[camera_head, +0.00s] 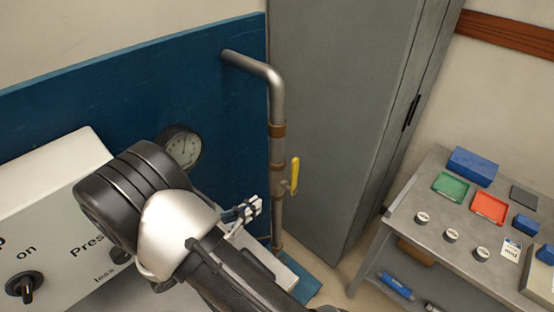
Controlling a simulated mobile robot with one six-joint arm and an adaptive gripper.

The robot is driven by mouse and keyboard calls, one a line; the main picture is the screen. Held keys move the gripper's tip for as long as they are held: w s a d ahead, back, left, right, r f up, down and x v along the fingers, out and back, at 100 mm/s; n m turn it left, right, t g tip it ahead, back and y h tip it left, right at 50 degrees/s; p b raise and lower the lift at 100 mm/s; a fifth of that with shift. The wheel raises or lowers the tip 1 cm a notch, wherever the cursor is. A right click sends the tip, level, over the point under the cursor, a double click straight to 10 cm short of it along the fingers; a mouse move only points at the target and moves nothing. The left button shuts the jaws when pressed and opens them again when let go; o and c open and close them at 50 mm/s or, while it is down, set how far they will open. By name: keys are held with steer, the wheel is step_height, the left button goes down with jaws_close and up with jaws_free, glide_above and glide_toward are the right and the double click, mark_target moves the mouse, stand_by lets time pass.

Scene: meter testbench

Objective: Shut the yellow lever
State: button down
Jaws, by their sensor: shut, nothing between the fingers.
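The yellow lever (295,175) sits on the right side of a vertical metal pipe (277,155), in the middle of the view. It stands upright, roughly in line with the pipe. My gripper (254,207) is shut and empty. It appears in the picture to the left of the pipe and a little below the lever, apart from the lever. My dark arm covers part of the bench and the lower panel.
A round gauge (181,146) is on the blue panel (225,110). A control box with knobs (50,220) stands at left. A tall grey cabinet (340,100) is behind the pipe. A metal table (390,222) with trays and small parts stands at right.

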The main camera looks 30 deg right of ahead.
mark_target(292, 173)
steer(key=w+d+n+t+b, duration=0.1)
steer(key=w+d, duration=0.5)
steer(key=d, duration=0.6)
steer(key=shift+d+f+b, duration=0.25)
steer(key=shift+f+b, duration=0.1)
steer(key=shift+b, duration=0.2)
steer(key=shift+r, duration=0.1)
steer(key=shift+d+r+y+p, duration=0.1)
steer(key=shift+d+y+p, duration=0.2)
steer(key=shift+p, duration=0.35)
